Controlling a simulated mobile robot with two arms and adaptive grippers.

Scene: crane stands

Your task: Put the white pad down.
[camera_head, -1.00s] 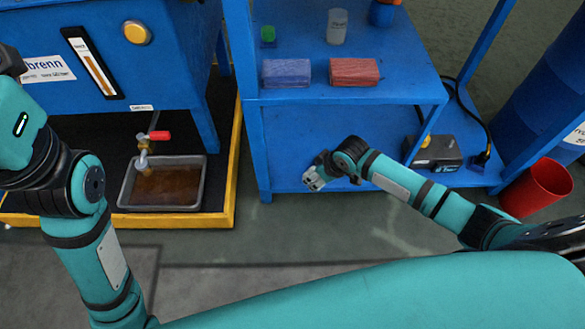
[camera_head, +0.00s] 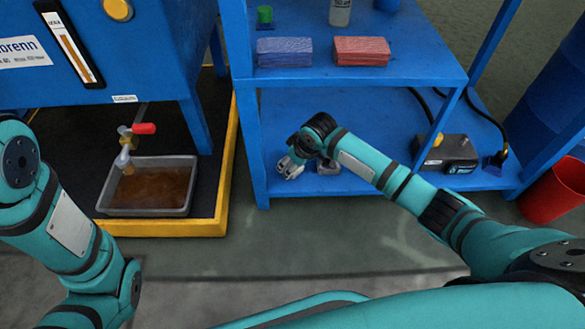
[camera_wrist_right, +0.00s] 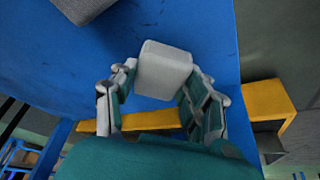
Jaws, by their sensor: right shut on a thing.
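The white pad (camera_wrist_right: 165,68) shows in the right wrist view between the two fingers of my right gripper (camera_wrist_right: 160,98), which is shut on it. The pad is over the blue shelf surface near its edge; whether it touches the surface I cannot tell. In the head view my right gripper (camera_head: 290,166) reaches into the lower level of the blue shelf (camera_head: 380,120) near its left front. The pad cannot be made out clearly there. My left arm shows at the left, but its gripper is out of view.
A grey object (camera_head: 328,167) lies on the lower shelf beside my right gripper. Blue (camera_head: 284,52) and red (camera_head: 361,51) pads lie on the upper shelf. A dark charger-like box (camera_head: 447,154) stands at lower right. The middle of the lower shelf looks clear.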

